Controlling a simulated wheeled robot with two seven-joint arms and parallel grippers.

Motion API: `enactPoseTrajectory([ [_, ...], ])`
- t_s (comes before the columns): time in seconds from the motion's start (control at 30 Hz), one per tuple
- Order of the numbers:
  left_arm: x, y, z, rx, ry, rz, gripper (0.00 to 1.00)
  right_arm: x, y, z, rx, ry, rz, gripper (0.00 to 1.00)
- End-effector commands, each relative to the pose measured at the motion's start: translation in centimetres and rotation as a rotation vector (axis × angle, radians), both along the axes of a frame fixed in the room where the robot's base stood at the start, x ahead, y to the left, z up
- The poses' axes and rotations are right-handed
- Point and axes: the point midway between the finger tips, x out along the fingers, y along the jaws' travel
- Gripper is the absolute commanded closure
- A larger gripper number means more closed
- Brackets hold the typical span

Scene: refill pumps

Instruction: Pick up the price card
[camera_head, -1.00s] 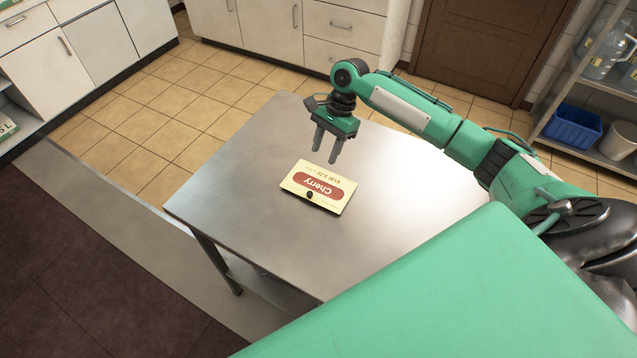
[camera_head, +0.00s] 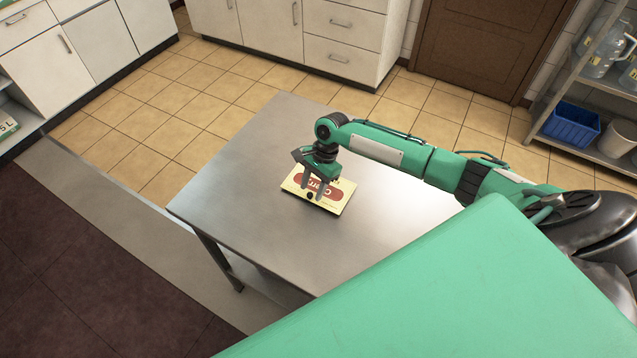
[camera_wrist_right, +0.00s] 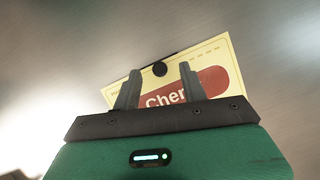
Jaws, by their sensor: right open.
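The price card (camera_head: 335,203) is cream with a red oval reading "Cherry" and a dark round spot near one long edge. It lies on the metal table (camera_head: 240,220). My right gripper (camera_head: 313,192) is open over the card, pointing down, and hides part of it. In the right wrist view the two fingers (camera_wrist_right: 158,90) stand apart in front of the card (camera_wrist_right: 215,60), with the dark spot between their tips. I cannot tell whether the fingertips touch the card. My left gripper is not in view.
The table top around the card is clear. A shelf at the right holds a blue bin (camera_head: 572,127), a white bucket (camera_head: 617,138) and clear jugs (camera_head: 604,55). White cabinets (camera_head: 345,35) stand behind the table, across a tiled floor.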

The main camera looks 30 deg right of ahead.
Motion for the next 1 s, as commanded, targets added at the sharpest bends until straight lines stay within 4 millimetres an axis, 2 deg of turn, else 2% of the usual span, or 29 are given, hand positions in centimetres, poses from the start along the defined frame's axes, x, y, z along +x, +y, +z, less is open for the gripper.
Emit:
enactPoseTrajectory([
  [0.13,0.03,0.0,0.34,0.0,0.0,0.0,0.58,-0.13,0.47,-1.02,0.001,0.0,0.0,0.57],
  [0.37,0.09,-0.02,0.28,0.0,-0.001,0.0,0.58,-0.15,0.46,-1.17,0.0,0.0,0.0,0.59],
  [0.57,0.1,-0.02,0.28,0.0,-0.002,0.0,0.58,-0.14,0.44,-1.15,0.0,0.0,0.0,0.97],
  [1.0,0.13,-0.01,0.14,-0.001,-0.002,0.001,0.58,-0.07,0.42,-0.53,0.001,-0.002,0.0,0.98],
])
